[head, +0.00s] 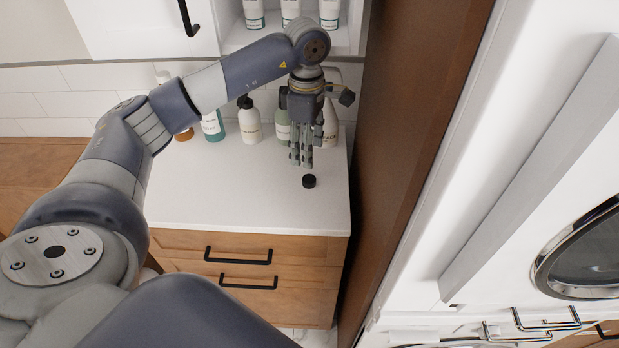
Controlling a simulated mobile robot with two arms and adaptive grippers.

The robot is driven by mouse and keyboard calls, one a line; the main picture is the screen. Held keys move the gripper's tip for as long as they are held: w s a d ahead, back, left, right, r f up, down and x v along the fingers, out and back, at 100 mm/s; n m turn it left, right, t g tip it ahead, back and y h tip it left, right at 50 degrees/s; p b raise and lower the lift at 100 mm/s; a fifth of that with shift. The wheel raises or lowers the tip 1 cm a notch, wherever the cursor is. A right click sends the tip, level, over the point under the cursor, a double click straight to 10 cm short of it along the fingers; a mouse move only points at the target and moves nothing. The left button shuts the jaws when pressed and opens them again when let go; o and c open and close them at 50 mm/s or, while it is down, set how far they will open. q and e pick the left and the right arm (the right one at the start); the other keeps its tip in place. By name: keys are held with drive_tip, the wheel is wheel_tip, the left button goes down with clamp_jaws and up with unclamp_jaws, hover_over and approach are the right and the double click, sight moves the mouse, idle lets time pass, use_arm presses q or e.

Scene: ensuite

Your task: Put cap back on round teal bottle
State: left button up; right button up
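A small round black cap (309,181) lies on the white counter, near its right end. My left gripper (301,160) points down just behind the cap, apart from it in the picture. Whether its fingers are parted is not clear. A pale green bottle (282,121) stands behind my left gripper, partly hidden by it. A white bottle with a teal lower part (212,126) stands further left. I cannot tell for sure which of these is the round teal bottle. My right gripper is not in view.
A cream bottle with a black top (249,122) stands between these two. Another cream bottle (330,122) is partly hidden behind my gripper. A brown panel (405,120) borders the counter (235,185) on the right. The counter's front is clear. Several bottles stand on the shelf above.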

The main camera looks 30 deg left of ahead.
sight(309, 179)
use_arm(q)
wheel_tip(309, 179, down, 4)
drive_tip(key=shift+r+p, duration=0.1)
drive_tip(key=shift+p, duration=0.4)
drive_tip(key=shift+f, duration=0.4)
drive_tip(key=shift+f+p, duration=0.35)
drive_tip(key=shift+p, duration=0.1)
drive_tip(key=f, duration=0.1)
drive_tip(key=f+p, duration=0.1)
drive_tip(key=f, duration=0.1)
drive_tip(key=shift+w+d+f, duration=0.15)
drive_tip(key=shift+w+f, duration=0.1)
drive_tip(key=shift+f+p, duration=0.3)
drive_tip(key=shift+f, duration=0.15)
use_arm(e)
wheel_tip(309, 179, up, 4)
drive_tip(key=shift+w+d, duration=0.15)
use_arm(q)
drive_tip(key=c, duration=0.8)
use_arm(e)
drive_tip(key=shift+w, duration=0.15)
